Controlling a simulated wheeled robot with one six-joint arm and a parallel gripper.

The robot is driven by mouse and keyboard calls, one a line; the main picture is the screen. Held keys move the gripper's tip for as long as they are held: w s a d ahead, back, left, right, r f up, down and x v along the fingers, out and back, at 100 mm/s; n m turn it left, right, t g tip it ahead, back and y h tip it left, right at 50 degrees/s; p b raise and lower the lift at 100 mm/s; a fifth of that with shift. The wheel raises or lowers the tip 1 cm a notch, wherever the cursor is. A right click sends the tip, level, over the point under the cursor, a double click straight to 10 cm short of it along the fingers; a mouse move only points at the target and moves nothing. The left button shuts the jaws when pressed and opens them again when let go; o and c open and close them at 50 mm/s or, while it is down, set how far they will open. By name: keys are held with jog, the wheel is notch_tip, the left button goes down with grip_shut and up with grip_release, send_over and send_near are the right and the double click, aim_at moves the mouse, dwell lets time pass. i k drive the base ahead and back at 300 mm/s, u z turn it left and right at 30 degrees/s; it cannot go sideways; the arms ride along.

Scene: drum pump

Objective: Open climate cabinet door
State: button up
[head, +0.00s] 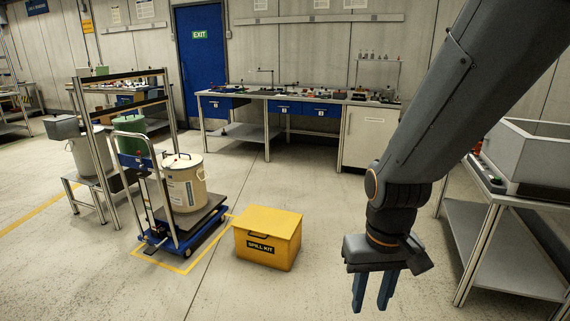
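My gripper (370,307) hangs pointing down at the lower right of the head view. Its two blue fingers stand apart with nothing between them. A pale cabinet front (369,137) with a small label sits under the right end of the back workbench, well beyond my gripper. Its front looks closed. The label is too small to read, so I cannot tell if this is the climate cabinet. No other cabinet door shows clearly.
A yellow spill kit box (266,243) stands on the floor left of my gripper. A blue trolley (186,235) carries a cream drum (184,184). A steel table (500,199) with a grey bin (530,157) stands at right. The floor before the workbench (300,98) is mostly clear.

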aim_at(369, 130)
jog(key=z, duration=0.55)
jog(key=i, duration=1.75)
jog(key=z, duration=0.55)
jog(key=i, duration=1.75)
jog(key=u, duration=0.25)
jog(key=i, duration=1.7)
jog(key=u, duration=1)
jog(key=i, duration=1.5)
jog(key=u, duration=0.55)
